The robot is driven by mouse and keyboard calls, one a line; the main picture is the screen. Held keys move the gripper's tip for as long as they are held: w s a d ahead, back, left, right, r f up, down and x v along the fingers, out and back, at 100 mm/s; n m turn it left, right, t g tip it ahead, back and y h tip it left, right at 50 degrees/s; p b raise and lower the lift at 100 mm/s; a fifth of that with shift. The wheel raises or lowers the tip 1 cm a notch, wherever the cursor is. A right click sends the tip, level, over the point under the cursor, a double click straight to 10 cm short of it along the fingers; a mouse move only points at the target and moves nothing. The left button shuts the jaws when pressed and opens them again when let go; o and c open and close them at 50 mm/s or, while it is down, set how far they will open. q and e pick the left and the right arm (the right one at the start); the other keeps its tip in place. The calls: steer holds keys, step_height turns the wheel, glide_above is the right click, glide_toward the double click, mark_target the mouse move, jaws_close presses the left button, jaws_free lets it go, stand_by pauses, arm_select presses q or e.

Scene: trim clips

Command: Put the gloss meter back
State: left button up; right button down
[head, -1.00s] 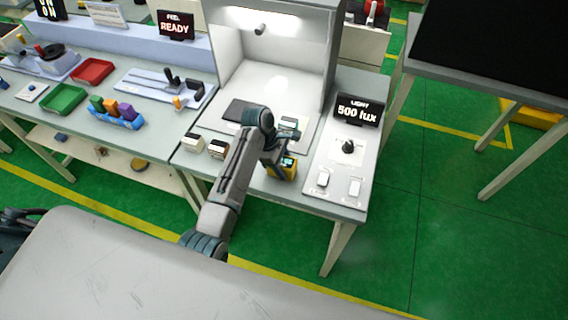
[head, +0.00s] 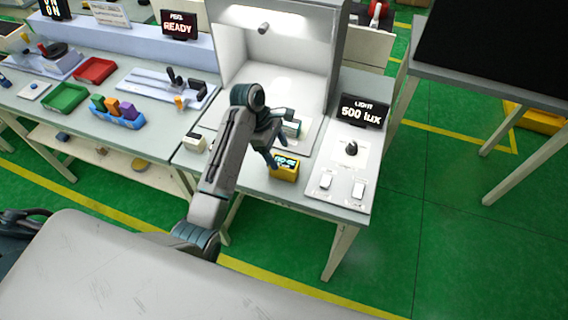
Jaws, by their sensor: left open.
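The gloss meter appears to be the small yellow box (head: 286,173) with a lit display on top. It sits on the grey table near the front edge, in front of the white light booth (head: 270,55). My left gripper (head: 281,138) is open and empty, just behind and above the yellow box. Its lower finger is close to the box's back left corner; I cannot tell whether they touch. A small pale item (head: 291,128) shows on a panel behind the gripper, partly hidden by it. My right gripper is out of view.
A light control panel (head: 322,196) with a knob and two switches lies right of the yellow box, below a "500 lux" display (head: 363,112). A small cream block (head: 194,142) stands left of my arm. Red (head: 96,70) and green (head: 66,97) trays are further left.

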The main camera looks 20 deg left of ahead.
arm_select(q)
steer(key=v, duration=0.3)
steer(key=shift+a+r+p, duration=0.1)
steer(key=shift+r+p, duration=0.1)
steer(key=shift+p, duration=0.2)
steer(key=shift+a+r, duration=0.25)
steer(key=shift+r, duration=0.25)
steer(key=shift+s+r, duration=0.1)
stand_by(0.4)
stand_by(1.1)
